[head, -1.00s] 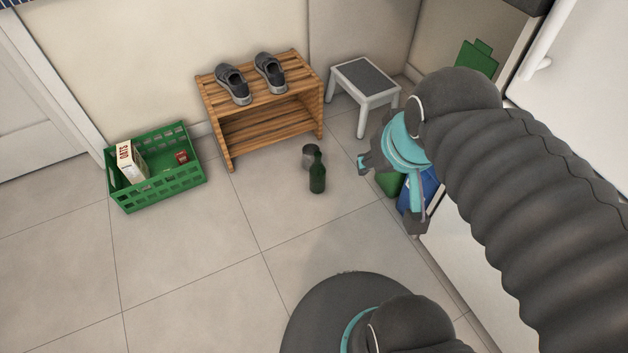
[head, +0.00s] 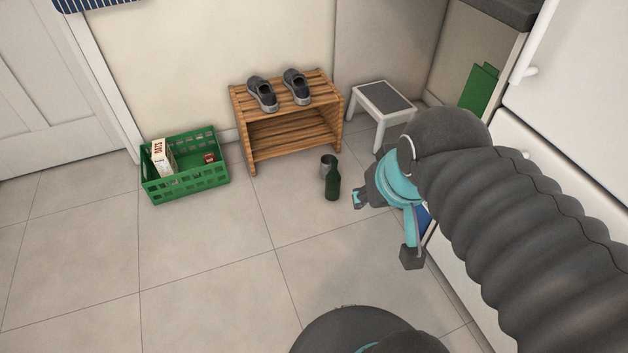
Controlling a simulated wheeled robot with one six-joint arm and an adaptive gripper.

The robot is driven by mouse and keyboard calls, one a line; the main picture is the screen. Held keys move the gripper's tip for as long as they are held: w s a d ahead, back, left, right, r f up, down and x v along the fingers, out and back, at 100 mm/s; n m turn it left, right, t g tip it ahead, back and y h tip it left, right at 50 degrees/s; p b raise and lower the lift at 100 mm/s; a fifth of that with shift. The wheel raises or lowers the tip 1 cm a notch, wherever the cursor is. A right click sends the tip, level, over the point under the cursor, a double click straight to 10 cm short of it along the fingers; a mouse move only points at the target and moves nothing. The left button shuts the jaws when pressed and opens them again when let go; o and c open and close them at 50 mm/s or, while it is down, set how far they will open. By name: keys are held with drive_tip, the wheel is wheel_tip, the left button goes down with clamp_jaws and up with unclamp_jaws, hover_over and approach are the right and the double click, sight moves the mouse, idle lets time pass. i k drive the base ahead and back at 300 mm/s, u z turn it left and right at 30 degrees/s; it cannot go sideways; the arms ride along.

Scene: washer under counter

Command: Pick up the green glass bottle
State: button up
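The green glass bottle (head: 332,184) stands upright on the tiled floor, in front of the wooden shoe rack. My gripper (head: 385,229) is to the right of the bottle in the picture and nearer to the camera. Its two fingers are spread apart with nothing between them. The bottle is in full view and apart from the gripper.
A grey metal cup or can (head: 326,162) is just behind the bottle. The shoe rack (head: 297,143) holds dark shoes. A green crate (head: 188,186) is at left, a step stool (head: 384,98) behind my gripper, white cabinets (head: 545,120) at right. The left foreground floor is clear.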

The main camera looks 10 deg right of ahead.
sight(332, 178)
drive_tip(key=z, duration=0.1)
drive_tip(key=i, duration=0.9)
drive_tip(key=z, duration=0.65)
